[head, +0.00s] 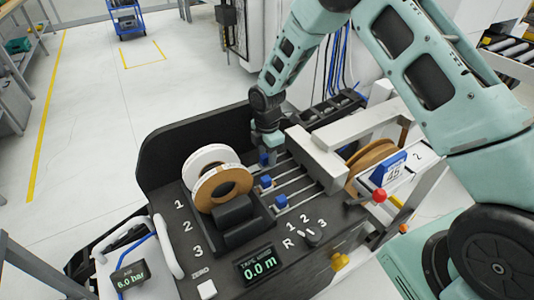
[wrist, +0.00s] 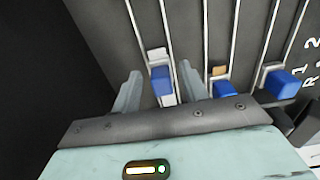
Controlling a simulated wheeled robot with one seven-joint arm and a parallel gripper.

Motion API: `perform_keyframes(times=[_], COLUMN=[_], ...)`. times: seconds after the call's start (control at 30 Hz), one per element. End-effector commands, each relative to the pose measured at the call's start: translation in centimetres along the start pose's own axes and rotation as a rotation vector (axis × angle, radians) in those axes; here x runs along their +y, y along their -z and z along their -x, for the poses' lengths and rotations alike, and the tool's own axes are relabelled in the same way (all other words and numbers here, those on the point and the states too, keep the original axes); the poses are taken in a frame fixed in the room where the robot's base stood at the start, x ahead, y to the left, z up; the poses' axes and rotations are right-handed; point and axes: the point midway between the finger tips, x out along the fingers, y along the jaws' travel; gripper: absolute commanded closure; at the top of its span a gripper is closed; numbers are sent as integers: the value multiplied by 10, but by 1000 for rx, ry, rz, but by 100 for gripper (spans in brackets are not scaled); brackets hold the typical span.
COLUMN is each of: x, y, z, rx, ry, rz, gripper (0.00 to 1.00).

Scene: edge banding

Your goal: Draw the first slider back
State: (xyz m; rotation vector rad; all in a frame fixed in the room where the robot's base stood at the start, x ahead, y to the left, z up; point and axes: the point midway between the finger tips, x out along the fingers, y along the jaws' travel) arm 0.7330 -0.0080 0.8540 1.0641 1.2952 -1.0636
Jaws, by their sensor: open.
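The first slider (head: 264,159) has a blue knob and is the farthest of three on the black machine top, in line with the number 1. In the wrist view its blue knob (wrist: 161,80) lies between the two fingers of my gripper (wrist: 160,85), with a gap showing on each side. A whitish block sits just behind the knob on its rail. My gripper (head: 267,142) is open and points down at this slider in the head view. Whether the fingers reach low enough around the knob is hard to tell.
The second slider (head: 266,181) and third slider (head: 281,201) stand close by on parallel rails. A white roll (head: 207,157) and a brown-cored roll (head: 222,185) stand to the left. A grey bridge (head: 317,158) spans the rails' right end. A dark panel (head: 190,130) rises behind.

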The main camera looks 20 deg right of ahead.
Motion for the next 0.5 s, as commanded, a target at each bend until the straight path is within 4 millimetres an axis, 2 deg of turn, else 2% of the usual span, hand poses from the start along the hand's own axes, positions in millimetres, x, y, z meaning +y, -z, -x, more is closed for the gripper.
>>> perform_keyframes(times=[0.37, 0.5], x=[0, 0], y=[0, 0], z=[-6, -5], rx=[0, 0], ry=[0, 0], rz=[1, 1], gripper=[56, 95])
